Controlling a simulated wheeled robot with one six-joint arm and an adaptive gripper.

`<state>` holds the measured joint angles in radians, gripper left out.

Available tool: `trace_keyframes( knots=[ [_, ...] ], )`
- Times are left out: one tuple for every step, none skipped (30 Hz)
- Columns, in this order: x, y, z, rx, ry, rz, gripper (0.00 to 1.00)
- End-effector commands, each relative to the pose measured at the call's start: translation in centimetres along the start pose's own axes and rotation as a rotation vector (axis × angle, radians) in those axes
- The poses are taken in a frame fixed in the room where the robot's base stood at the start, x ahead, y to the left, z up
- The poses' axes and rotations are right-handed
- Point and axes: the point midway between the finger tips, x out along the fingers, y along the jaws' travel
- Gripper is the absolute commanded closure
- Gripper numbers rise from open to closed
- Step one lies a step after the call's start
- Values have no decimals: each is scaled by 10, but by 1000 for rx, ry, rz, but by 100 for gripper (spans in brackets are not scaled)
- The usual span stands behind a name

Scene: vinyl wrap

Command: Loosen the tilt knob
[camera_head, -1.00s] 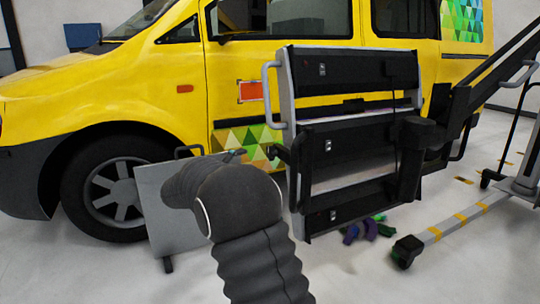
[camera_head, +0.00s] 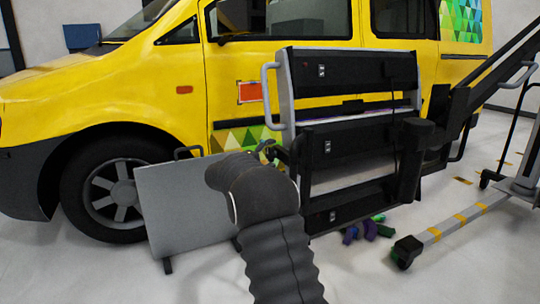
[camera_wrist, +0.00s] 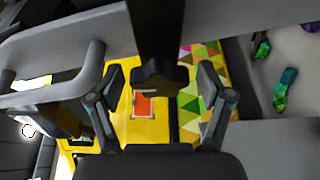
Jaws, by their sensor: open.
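A black knob (camera_wrist: 158,78) with a lobed outline shows in the wrist view at the end of a dark bar. It appears between the two spread fingers of my gripper (camera_wrist: 160,97), with a gap on each side. I cannot tell how far the fingertips are from it in depth. In the head view, my gripper (camera_head: 268,150) is at the left edge of the black panel frame (camera_head: 350,143), mostly hidden behind my arm. The knob cannot be made out clearly there. My gripper is open and empty.
A grey handle (camera_wrist: 88,70) lies left of my gripper in the wrist view. A yellow van (camera_head: 120,90) stands behind the frame, and a grey board (camera_head: 180,205) leans before its wheel. Purple and green pieces (camera_head: 370,230) lie on the floor near a wheeled stand leg (camera_head: 440,230).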

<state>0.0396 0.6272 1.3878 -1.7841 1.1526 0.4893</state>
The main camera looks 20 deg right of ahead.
Motion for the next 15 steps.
trace_keyframes(
  knots=[
    [1,0,0,0,0,0,21],
    [2,0,0,0,0,0,21],
    [2,0,0,0,0,0,21],
    [2,0,0,0,0,0,21],
    [2,0,0,0,0,0,21],
    [2,0,0,0,0,0,21],
    [2,0,0,0,0,0,21],
    [2,0,0,0,0,0,21],
    [1,0,0,0,0,0,26],
    [1,0,0,0,0,0,34],
    [1,0,0,0,0,0,41],
    [1,0,0,0,0,0,51],
    [1,0,0,0,0,0,59],
    [1,0,0,0,0,0,66],
    [1,0,0,0,0,0,76]
  ],
)
